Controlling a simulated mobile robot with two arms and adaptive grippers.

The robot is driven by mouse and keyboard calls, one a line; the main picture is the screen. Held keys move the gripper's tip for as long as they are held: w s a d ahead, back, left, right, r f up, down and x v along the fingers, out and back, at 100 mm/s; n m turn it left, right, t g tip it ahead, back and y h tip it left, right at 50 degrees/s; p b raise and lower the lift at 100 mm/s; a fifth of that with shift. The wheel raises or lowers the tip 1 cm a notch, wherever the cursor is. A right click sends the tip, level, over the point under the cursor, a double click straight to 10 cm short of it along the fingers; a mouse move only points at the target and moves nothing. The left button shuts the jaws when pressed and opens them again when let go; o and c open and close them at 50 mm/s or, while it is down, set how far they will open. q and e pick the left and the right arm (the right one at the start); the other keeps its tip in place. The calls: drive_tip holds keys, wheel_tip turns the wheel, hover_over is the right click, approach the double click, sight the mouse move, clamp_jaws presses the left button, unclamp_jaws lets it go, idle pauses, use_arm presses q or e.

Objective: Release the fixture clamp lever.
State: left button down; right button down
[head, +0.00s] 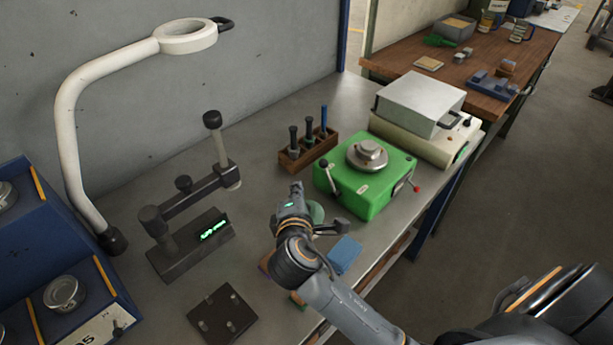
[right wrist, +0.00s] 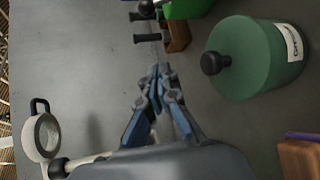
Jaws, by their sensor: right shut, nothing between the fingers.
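A green box fixture (head: 362,186) stands on the grey bench with a round metal part (head: 367,155) on top. A lever with a black knob (head: 325,166) rises at its left corner, and a small red-knobbed lever (head: 415,188) sticks out on its right side. I cannot tell which one is the clamp lever. My right gripper (head: 296,192) is in front and left of the green box, apart from it. In the right wrist view its blue fingers (right wrist: 158,82) are shut and empty above the bench. My left gripper is not in view.
A green canister (right wrist: 255,58) with a black knob stands close beside the right gripper. A wooden tool rack (head: 308,150) is behind it. A dark gauge stand (head: 190,243) and a lamp (head: 185,38) are left. A blue block (head: 345,254) lies near the front edge.

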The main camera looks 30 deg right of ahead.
sight(330, 179)
drive_tip(key=p+x, duration=0.2)
drive_tip(key=x, duration=0.8)
drive_tip(key=s+d, duration=0.1)
drive_tip(key=s+r+p, duration=0.1)
drive_tip(key=s+d+p, duration=0.1)
drive_tip(key=shift+d+r, duration=0.3)
drive_tip(key=shift+d, duration=0.05)
